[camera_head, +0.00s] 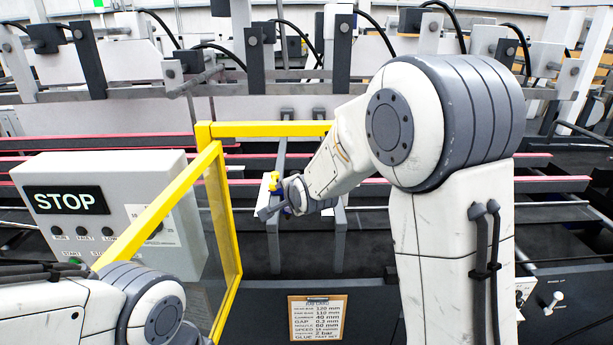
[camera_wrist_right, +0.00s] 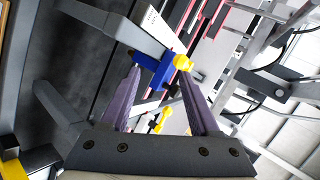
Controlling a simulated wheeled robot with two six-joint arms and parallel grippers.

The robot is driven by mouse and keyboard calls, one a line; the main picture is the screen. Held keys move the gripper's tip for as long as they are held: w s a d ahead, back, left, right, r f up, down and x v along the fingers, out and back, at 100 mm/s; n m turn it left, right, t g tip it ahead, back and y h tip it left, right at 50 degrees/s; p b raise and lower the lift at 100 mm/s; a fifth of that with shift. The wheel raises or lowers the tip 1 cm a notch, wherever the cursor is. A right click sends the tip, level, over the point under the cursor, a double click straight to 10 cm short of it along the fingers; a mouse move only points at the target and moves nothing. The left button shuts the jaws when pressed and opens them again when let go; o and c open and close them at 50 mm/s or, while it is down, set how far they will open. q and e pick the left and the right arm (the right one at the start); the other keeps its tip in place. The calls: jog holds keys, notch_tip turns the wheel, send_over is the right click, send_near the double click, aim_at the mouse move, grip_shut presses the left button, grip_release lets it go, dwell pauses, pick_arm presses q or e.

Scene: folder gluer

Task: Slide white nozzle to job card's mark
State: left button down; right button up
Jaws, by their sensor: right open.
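My right gripper (camera_head: 277,207) is at the crossbar behind the yellow-framed guard. In the right wrist view the right gripper (camera_wrist_right: 163,88) is open, its two purple-grey fingers apart. A blue block (camera_wrist_right: 152,70) with a yellow knob (camera_wrist_right: 182,62) sits on a grey bar, near and between the fingertips; I cannot tell whether they touch it. A yellow knob (camera_head: 274,184) also shows beside the gripper in the head view. I cannot clearly make out the white nozzle. The job card (camera_head: 317,318) hangs at bottom centre and seems to read nozzle 60 mm. My left gripper is out of frame.
The yellow guard frame (camera_head: 229,235) stands left of my right gripper. A white STOP control box (camera_head: 190,215) is at the left. A small scale plate (camera_wrist_right: 155,24) is beside the bar. Red-edged rails and upright brackets fill the back.

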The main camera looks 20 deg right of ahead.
jog(key=w+d+m+t+h, duration=0.1)
jog(key=w+d+m, duration=0.1)
jog(key=d, duration=0.2)
jog(key=w+d+m+t, duration=0.1)
jog(key=w+d+m, duration=0.2)
jog(key=d, duration=0.1)
jog(key=w+d+m+t+h+b, duration=0.1)
jog(key=w+d+m, duration=0.1)
jog(key=d, duration=0.2)
jog(key=shift+w+m+h, duration=0.3)
jog(key=shift+w, duration=0.05)
jog(key=p+x, duration=0.3)
jog(key=x, duration=0.7)
jog(key=shift+r+t, duration=0.25)
jog(key=shift+t, duration=0.05)
jog(key=shift+a, duration=0.1)
grip_shut()
